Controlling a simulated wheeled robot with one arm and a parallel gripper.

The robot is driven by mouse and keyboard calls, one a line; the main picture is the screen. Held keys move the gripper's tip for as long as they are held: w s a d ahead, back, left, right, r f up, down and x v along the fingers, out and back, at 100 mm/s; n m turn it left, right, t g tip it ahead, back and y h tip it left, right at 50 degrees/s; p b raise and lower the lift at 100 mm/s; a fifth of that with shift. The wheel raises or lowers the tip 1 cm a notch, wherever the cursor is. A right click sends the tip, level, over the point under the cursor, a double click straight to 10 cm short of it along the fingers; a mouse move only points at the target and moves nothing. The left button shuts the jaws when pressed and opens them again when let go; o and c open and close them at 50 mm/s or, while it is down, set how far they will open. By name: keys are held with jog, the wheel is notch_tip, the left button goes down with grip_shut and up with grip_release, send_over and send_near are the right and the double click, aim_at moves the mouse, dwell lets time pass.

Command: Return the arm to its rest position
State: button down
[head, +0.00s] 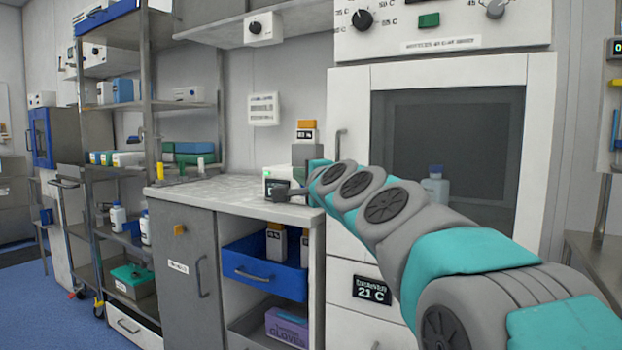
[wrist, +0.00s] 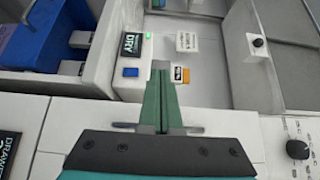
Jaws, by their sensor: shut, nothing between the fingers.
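My arm reaches in from the lower right of the head view, across the front of the white cabinet (head: 350,250), toward the worktop. A black display reading "DRY" (wrist: 133,44) and a blue button (wrist: 130,72) lie just beyond the fingertips, to the left.
The grey worktop (head: 215,197) is mostly clear on its left. A shelf rack (head: 148,120) stands left.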

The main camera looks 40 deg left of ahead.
jog(key=shift+s+d, duration=0.2)
jog(key=shift+s, duration=0.65)
jog(key=shift+s+d, duration=0.15)
jog(key=shift+s, duration=0.7)
